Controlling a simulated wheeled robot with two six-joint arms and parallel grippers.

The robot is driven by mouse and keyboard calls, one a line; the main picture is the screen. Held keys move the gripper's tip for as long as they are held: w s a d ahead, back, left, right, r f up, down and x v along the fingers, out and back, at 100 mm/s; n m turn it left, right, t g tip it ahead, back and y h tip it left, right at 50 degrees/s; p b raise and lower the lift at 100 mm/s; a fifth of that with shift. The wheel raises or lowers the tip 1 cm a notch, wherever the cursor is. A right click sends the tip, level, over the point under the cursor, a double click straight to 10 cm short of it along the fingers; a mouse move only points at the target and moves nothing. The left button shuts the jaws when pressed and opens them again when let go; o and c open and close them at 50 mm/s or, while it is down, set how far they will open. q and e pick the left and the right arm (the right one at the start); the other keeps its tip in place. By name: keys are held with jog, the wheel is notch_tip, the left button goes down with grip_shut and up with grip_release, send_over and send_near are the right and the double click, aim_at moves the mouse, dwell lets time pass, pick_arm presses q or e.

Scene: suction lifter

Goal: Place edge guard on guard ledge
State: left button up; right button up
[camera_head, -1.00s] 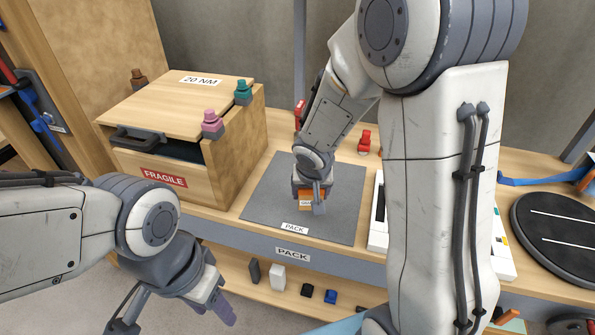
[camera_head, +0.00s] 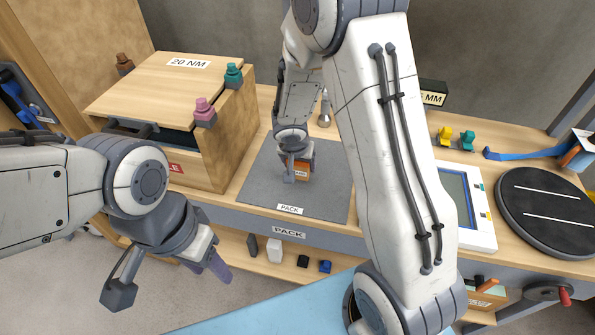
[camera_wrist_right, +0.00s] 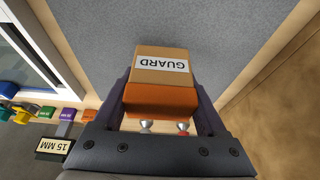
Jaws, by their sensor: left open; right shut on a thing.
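The edge guard (camera_head: 302,171) is a small tan and orange block labelled GUARD. My right gripper (camera_head: 297,168) is shut on it, over the grey PACK mat (camera_head: 262,185). In the right wrist view the guard (camera_wrist_right: 160,98) sits between the two dark fingers, label showing, with the mat (camera_wrist_right: 215,25) behind it. I cannot tell whether it touches the mat. My left gripper (camera_head: 213,266) is open and empty, low in front of the bench. No ledge marked for the guard can be made out; my right arm hides part of the bench.
A wooden box (camera_head: 140,87) with pink and teal knobs stands left of the mat. A white-framed screen (camera_head: 476,207) and black disc (camera_head: 548,205) are to the right. The lower shelf holds several small blocks, including a white one (camera_head: 274,250).

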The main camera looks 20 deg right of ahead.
aim_at(298, 174)
jog(key=shift+w+a+f, duration=0.1)
jog(key=shift+w+f, duration=0.05)
jog(key=shift+f, duration=0.05)
jog(key=shift+f+b, duration=0.9)
jog(key=shift+f, duration=1.05)
jog(key=shift+f+b, duration=0.2)
jog(key=shift+b, duration=0.1)
jog(key=o, duration=1.3)
jog(key=shift+w+r, duration=0.1)
jog(key=shift+c, duration=0.2)
